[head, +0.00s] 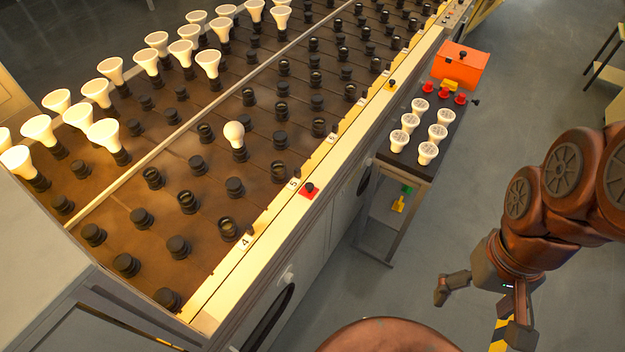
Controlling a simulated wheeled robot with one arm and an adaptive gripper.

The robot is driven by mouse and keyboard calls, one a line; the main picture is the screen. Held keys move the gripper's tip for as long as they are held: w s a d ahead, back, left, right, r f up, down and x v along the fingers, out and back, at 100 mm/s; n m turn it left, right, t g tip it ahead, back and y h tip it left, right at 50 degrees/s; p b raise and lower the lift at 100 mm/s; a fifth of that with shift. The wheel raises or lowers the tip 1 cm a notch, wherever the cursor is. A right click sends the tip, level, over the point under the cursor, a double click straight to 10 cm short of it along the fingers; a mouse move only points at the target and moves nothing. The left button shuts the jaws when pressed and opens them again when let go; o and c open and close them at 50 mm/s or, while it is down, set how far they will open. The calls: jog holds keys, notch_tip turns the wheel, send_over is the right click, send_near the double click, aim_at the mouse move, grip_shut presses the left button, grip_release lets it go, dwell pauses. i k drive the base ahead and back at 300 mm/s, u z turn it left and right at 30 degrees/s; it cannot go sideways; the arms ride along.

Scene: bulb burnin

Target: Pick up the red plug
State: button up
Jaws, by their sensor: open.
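Several small red plug-like pieces (442,94) stand at the back of a dark-topped side cart, in front of an orange box. I cannot tell which of these is the red plug. My gripper (480,312) is at the lower right, open and empty, with its fingers spread over the floor. It is apart from the cart, the bench and all the red pieces.
The long bench (130,180) holds rows of black sockets, some with white bulbs. The side cart (408,163) carries several white bulbs (428,152) and the orange box (461,66). Grey floor (400,285) lies clear between cart and gripper.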

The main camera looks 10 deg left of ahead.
aim_at(428, 88)
jog(key=u, duration=0.05)
jog(key=k, duration=0.5)
jog(key=z, duration=0.9)
jog(key=i, duration=2.7)
